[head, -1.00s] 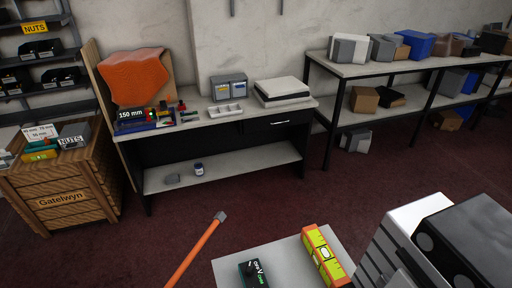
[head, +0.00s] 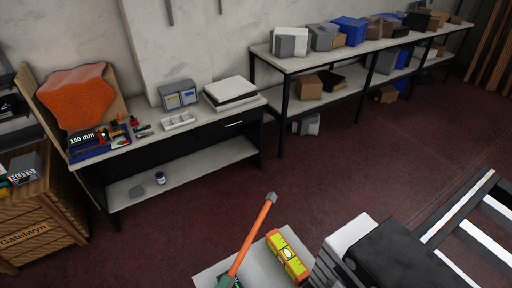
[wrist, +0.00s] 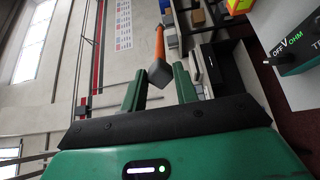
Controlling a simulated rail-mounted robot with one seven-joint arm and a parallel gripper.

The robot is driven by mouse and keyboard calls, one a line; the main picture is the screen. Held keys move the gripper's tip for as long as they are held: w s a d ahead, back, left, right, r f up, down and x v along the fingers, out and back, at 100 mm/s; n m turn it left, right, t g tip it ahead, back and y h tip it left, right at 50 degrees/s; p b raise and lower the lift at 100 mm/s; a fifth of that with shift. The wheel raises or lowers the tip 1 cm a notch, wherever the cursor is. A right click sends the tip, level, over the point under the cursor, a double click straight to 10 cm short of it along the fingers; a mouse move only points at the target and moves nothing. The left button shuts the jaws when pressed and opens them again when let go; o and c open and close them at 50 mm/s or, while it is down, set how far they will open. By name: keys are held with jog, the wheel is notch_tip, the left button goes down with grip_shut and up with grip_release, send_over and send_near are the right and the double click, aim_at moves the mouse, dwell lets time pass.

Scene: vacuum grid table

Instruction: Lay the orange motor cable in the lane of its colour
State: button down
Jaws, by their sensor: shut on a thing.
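The orange motor cable (head: 251,237) shows in the head view as a straight, tilted orange length with a grey end at its top. Its lower part runs down in front of the grey surface (head: 207,277). In the wrist view the cable (wrist: 159,42) and a grey end piece (wrist: 160,73) lie between the two green fingers of my gripper (wrist: 159,88), which is shut on it. No lane in the cable's colour can be made out.
A green-and-black meter shows in the wrist view (wrist: 296,52). A dark frame with pale bars (head: 485,215) stands at the right. A workbench (head: 190,150) and shelving stand behind; the red floor between is open.

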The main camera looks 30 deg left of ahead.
jog(key=w+d+r+p, duration=0.2)
jog(key=d+r+p, duration=0.3)
jog(key=r, duration=0.5)
jog(key=w+d+r+h+p, duration=0.1)
jog(key=w+d+r+p, duration=0.1)
jog(key=d+r+p, duration=0.3)
jog(key=w+d+r+m+p, duration=0.1)
jog(key=d+r+p, duration=0.5)
jog(key=r, duration=1.1)
jog(key=w+d, duration=0.1)
jog(key=d, duration=0.3)
jog(key=shift+d+h, duration=0.4)
jog(key=shift+w, duration=0.1)
